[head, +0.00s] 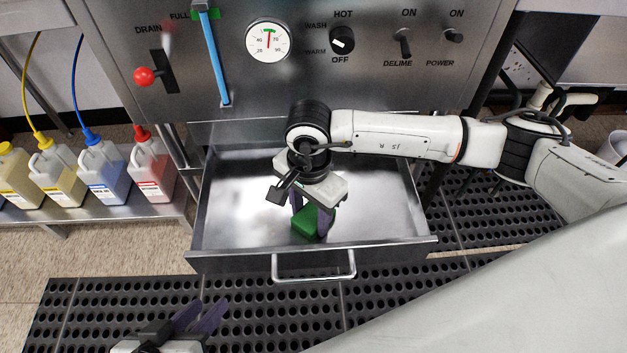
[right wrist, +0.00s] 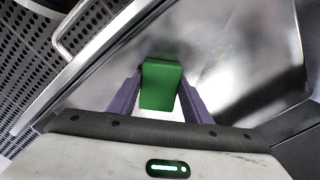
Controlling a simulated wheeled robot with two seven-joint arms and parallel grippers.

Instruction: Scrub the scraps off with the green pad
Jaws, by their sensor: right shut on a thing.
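The green pad (head: 308,222) is inside the open metal drawer (head: 236,190), near its front wall. My right gripper (head: 312,215) reaches down into the drawer and is shut on the pad. In the right wrist view the green pad (right wrist: 161,84) sits between the two purple fingers, over the shiny drawer floor. A few faint brownish specks show on the metal in the upper right of that view; I cannot tell for sure that they are scraps. My left gripper (head: 205,312) is outside the drawer, low in the head view, with its purple fingers apart and empty.
The drawer's front handle (head: 313,268) sticks out over the black perforated mat (head: 270,320). Above is a control panel with a gauge (head: 269,40), a red-knobbed lever (head: 146,77) and switches. Several chemical jugs (head: 103,172) stand on a shelf at left.

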